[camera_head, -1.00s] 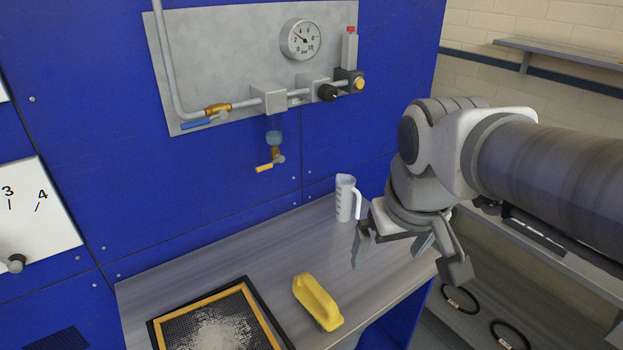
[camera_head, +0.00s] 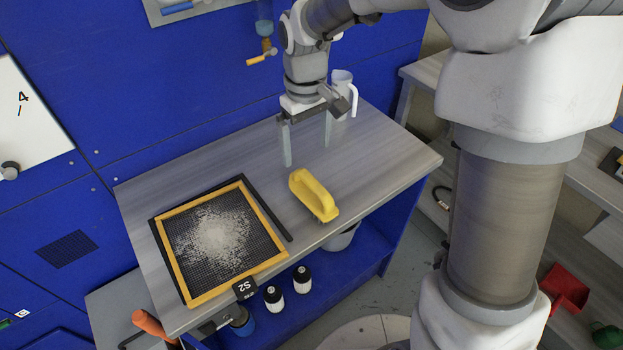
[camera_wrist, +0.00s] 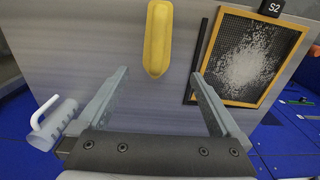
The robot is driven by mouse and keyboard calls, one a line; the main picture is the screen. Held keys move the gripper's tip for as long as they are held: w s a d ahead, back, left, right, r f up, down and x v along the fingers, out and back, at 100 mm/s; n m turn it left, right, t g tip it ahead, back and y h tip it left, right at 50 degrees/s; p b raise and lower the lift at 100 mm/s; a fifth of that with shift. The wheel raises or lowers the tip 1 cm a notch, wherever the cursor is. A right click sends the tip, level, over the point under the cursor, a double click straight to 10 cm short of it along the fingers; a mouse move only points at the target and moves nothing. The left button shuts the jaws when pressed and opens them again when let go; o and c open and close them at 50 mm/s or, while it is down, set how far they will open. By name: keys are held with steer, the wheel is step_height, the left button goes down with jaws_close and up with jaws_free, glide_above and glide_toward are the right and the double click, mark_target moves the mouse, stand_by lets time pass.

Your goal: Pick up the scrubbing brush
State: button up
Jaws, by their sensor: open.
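The scrubbing brush (camera_head: 314,194) has a yellow body with a raised handle and lies on the grey bench top, right of the framed screen. In the wrist view the yellow brush (camera_wrist: 157,38) lies ahead, between the lines of the two fingers and beyond their tips. My gripper (camera_head: 307,154) is open and empty. It points down above the bench, behind the brush and apart from it.
A yellow-framed mesh screen (camera_head: 185,279) with white powder lies left of the brush. A white measuring jug (camera_head: 341,93) stands close behind my gripper; it also shows in the wrist view (camera_wrist: 57,121). The blue panel (camera_head: 150,80) rises behind the bench. The bench's right part is bare.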

glide_above(312, 194)
steer(key=a, duration=0.1)
steer(key=f, duration=0.9)
steer(key=shift+w+b, duration=0.25)
steer(key=shift+b, duration=0.15)
steer(key=shift+s+d+f, duration=0.1)
steer(key=shift+d+f, duration=0.05)
steer(key=shift+f, duration=0.75)
steer(key=shift+s+d+f, duration=0.1)
steer(key=shift+d+f, duration=0.1)
steer(key=shift+f, duration=0.65)
steer(key=shift+s+d+f, duration=0.1)
steer(key=shift+d+f, duration=0.05)
steer(key=shift+f, duration=0.75)
steer(key=shift+c, duration=0.2)
steer(key=c, duration=1.4)
steer(key=shift+r, duration=0.1)
